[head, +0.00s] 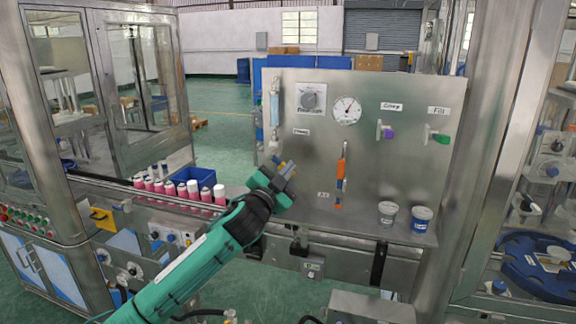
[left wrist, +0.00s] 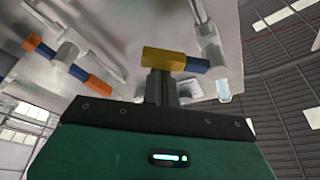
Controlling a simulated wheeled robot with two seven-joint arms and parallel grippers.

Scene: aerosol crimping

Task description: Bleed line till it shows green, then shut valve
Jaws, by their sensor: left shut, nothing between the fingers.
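A steel panel (head: 375,85) carries the line's fittings. A clear sight tube (head: 275,108) at its upper left looks pale blue; I see no green in it. Below it is a small valve with a yellow handle (left wrist: 164,58) and blue stem (left wrist: 197,66); in the head view my gripper partly hides it. My left gripper (head: 284,172) is shut and empty in front of the panel. In the left wrist view its closed fingers (left wrist: 160,88) are right at the yellow handle; I cannot tell if they touch. My right gripper is not in view.
Pink cans (head: 170,188) and a blue bin (head: 195,177) are left of my arm.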

